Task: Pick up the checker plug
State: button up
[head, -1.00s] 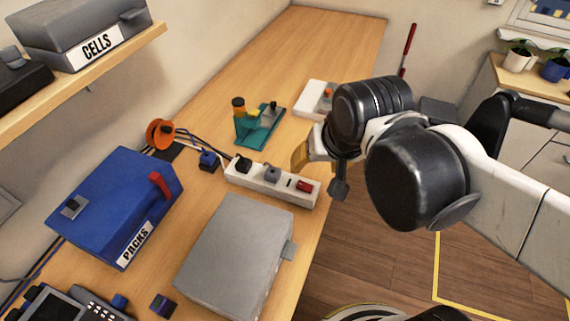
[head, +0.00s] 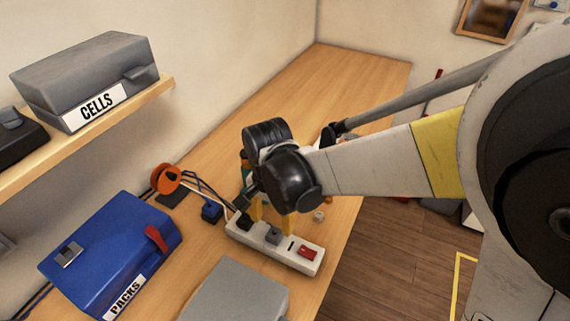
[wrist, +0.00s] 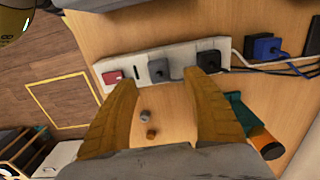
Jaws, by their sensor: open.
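A white power strip (head: 292,257) lies on the bench and holds a grey plug (head: 273,235) and a black plug (head: 244,222). No plug bears a readable checker label, so I cannot tell which one is the checker plug. My gripper (head: 270,217) points down at the strip, its yellow fingers apart. In the wrist view my gripper (wrist: 161,80) is open and empty. The grey plug (wrist: 159,68) shows between and just beyond its fingertips; the black plug (wrist: 208,58) is by the right fingertip. I cannot tell whether the fingers touch anything.
A red switch (head: 307,252) sits on the strip's right end. A blue plug (head: 211,211) with cables lies left of the strip. A blue PACKS box (head: 95,255) and a grey case (head: 235,300) stand nearby. A teal stand (wrist: 240,112) is close to the right finger.

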aim_at(274, 232)
notch_tip(274, 232, down, 6)
jog(key=shift+w+d+f+b, duration=0.15)
jog(key=shift+f+b, duration=0.1)
jog(key=shift+b, duration=0.95)
jog(key=shift+r, duration=0.1)
jog(key=c, duration=1.3)
